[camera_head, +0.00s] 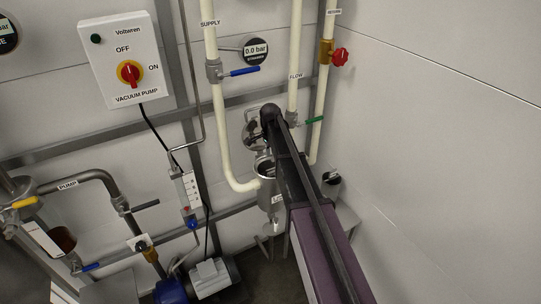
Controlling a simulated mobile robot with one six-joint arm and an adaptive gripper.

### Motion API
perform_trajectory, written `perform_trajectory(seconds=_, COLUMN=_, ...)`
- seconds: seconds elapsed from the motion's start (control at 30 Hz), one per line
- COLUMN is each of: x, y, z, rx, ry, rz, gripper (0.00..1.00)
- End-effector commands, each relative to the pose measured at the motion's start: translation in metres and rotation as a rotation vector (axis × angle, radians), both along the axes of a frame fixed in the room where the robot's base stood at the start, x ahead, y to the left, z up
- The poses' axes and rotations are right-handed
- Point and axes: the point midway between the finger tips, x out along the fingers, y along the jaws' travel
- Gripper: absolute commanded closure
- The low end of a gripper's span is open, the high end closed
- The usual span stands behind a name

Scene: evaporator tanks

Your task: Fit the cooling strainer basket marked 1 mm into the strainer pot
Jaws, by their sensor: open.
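The strainer pot (268,194) is a metal vessel low on the wall at the end of the cream supply pipe. Its round top (264,169) looks open, and my dark arm covers part of its right side. A round metal part (248,131) with a bent handle shows above the pot, partly behind the arm's end. My gripper (254,136) is small and dark at that end, above the pot and apart from its rim. It is open, but its fingers are hard to make out. I cannot make out a basket marked 1 mm.
A gauge (255,51) reads 0.0 bar. A vacuum pump switch box (125,60) hangs left. A pump motor (211,278) stands below. The right wall is bare.

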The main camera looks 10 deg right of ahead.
Motion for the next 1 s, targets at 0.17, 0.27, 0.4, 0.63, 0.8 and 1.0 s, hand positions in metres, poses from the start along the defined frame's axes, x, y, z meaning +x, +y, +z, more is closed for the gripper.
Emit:
perform_trajectory(seconds=0.17, x=0.000, y=0.000, z=0.020, rx=0.000, ry=0.000, rz=0.000, gripper=0.55)
perform_trajectory(seconds=0.27, x=0.000, y=0.000, z=0.028, rx=0.000, ry=0.000, rz=0.000, gripper=0.55)
perform_trajectory(seconds=0.4, x=0.001, y=0.000, z=0.040, rx=0.000, ry=0.000, rz=0.000, gripper=0.55)
perform_trajectory(seconds=0.63, x=0.001, y=0.000, z=0.059, rx=0.000, ry=0.000, rz=0.000, gripper=0.55)
perform_trajectory(seconds=0.8, x=0.001, y=0.000, z=0.071, rx=0.000, ry=0.000, rz=0.000, gripper=0.55)
perform_trajectory(seconds=1.0, x=0.001, y=0.000, z=0.080, rx=0.000, ry=0.000, rz=0.000, gripper=0.55)
